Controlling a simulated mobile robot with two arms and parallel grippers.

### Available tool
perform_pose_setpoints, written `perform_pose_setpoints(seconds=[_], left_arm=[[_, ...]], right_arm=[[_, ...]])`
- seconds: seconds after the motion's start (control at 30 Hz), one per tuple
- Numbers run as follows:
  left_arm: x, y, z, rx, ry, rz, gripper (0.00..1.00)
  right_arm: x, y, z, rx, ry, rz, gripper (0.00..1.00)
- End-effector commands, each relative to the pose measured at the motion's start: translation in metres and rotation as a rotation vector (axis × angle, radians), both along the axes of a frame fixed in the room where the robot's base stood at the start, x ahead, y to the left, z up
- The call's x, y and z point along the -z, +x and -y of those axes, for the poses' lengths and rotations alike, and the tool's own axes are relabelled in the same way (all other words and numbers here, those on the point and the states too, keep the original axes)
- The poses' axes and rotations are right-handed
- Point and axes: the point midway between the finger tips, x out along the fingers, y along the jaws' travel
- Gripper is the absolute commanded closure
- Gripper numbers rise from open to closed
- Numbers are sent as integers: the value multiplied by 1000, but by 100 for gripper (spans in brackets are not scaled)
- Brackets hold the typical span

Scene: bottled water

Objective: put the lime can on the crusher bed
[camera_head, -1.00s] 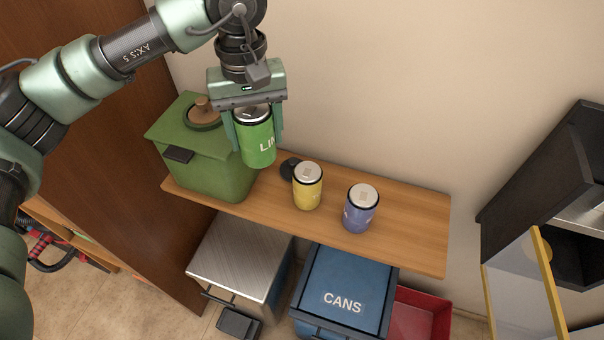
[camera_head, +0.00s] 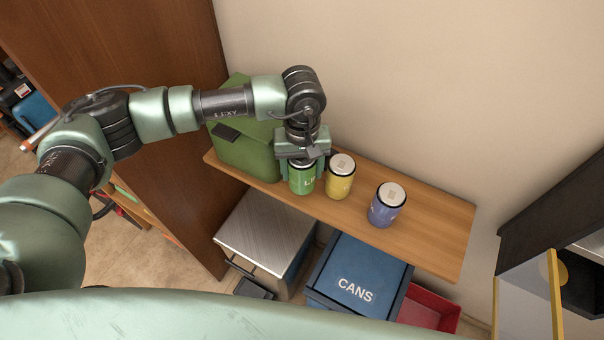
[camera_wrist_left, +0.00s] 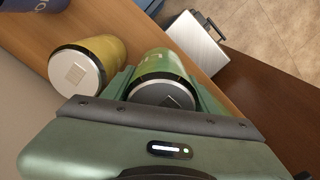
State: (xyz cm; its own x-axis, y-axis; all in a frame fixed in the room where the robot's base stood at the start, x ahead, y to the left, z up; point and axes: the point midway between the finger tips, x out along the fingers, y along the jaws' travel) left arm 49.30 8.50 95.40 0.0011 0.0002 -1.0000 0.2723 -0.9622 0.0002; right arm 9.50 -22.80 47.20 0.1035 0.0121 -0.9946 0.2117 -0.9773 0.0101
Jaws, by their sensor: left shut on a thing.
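The lime can (camera_head: 302,181) is green with white lettering and stands upright between the fingers of my left gripper (camera_head: 302,172), which is shut on it. It is at the wooden shelf (camera_head: 425,235), left of the yellow can; I cannot tell if its base touches the shelf. In the left wrist view the lime can (camera_wrist_left: 162,70) is between the fingers, with its dark top towards the camera. My right gripper is not in view. No crusher bed is clearly visible; a black unit (camera_head: 540,215) with a yellow-framed clear panel is at the right.
A yellow can (camera_head: 340,180) stands close to the right of the lime can, with a blue can (camera_head: 385,209) beyond. A green box (camera_head: 245,155) is to the left. Below are a metal-topped bin (camera_head: 262,228), a blue CANS bin (camera_head: 355,275) and a red bin (camera_head: 430,310).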

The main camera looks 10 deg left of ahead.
Motion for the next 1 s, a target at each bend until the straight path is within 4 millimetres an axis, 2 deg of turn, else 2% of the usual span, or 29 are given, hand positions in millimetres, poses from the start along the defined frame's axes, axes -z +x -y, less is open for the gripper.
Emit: perform_pose_setpoints(seconds=[0.23,0.63,0.67,1.0], left_arm=[[32,-1,0,1,0,-2,80],[39,0,0,1,0,0,80],[37,0,0,1,0,0,34],[35,0,0,1,0,0,33]], right_arm=[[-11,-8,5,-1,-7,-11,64],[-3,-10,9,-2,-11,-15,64],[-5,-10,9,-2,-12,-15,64],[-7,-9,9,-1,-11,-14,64]])
